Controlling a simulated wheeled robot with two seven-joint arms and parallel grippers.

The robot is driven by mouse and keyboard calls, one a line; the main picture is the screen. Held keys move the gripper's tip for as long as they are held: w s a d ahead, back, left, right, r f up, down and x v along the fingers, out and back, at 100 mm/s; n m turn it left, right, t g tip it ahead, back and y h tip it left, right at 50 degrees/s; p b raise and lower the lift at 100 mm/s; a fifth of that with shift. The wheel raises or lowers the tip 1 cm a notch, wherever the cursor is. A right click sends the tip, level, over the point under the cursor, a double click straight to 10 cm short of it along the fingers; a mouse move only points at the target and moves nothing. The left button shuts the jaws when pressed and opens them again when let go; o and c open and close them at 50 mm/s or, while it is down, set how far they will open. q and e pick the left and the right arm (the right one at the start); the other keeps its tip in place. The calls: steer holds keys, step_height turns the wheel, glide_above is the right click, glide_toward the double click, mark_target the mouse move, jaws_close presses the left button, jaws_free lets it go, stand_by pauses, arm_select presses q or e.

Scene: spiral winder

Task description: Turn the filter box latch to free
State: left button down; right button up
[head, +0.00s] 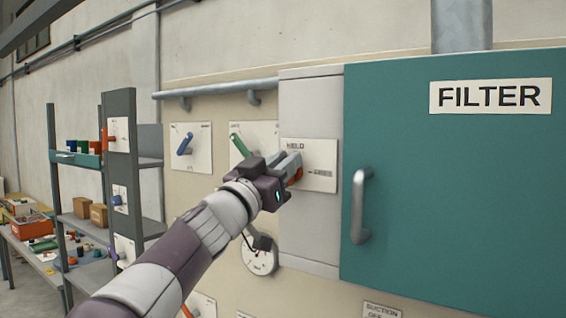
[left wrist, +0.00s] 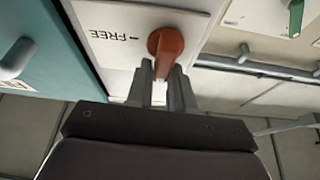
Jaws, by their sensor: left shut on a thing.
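The filter box (head: 450,190) is a teal door with a FILTER label and a grey pull handle (head: 358,205). The orange-red latch (left wrist: 168,44) is on a white plate (head: 322,179) marked HELD at the top and FREE at the right. In the left wrist view, its handle points down between my fingers, across the direction of the FREE mark (left wrist: 115,37). My left gripper (head: 292,165) is shut on the latch handle, a finger on each side. In the head view the gripper covers most of the latch. My right gripper is not in view.
Left of the latch are a green lever (head: 238,145) and a blue lever (head: 185,144) on white plates. A pipe (head: 215,89) runs above the levers. Shelves (head: 85,219) with boxes stand at the left.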

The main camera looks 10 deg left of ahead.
arm_select(q)
steer(key=m+g+h+p, duration=0.1)
steer(key=m, duration=0.3)
steer(key=m+g+h+p, duration=0.1)
steer(key=m+h, duration=0.1)
steer(key=m, duration=0.2)
steer(key=d+m+g+h+p, duration=0.1)
steer(key=m+g, duration=0.1)
steer(key=m, duration=0.2)
steer(key=shift+s+f+h, duration=0.15)
steer(key=shift+f+h, duration=0.1)
steer(key=shift+h, duration=0.05)
steer(key=m+g, duration=0.1)
steer(key=m, duration=0.1)
steer(key=m+g+p, duration=0.1)
steer(key=m, duration=0.1)
steer(key=m+p, duration=0.1)
steer(key=m, duration=0.1)
steer(key=shift+s+d+f+g, duration=0.1)
steer(key=shift+d+f+g, duration=0.15)
steer(key=shift+f+g, duration=0.15)
steer(key=shift+f+m+g+p, duration=0.15)
steer(key=shift+m+g+p, duration=0.1)
steer(key=shift+m, duration=0.6)
steer(key=shift+f+m+g+p, duration=0.15)
steer(key=shift+m+p, duration=0.1)
steer(key=shift+m, duration=0.6)
steer(key=c, duration=1.1)
jaws_free()
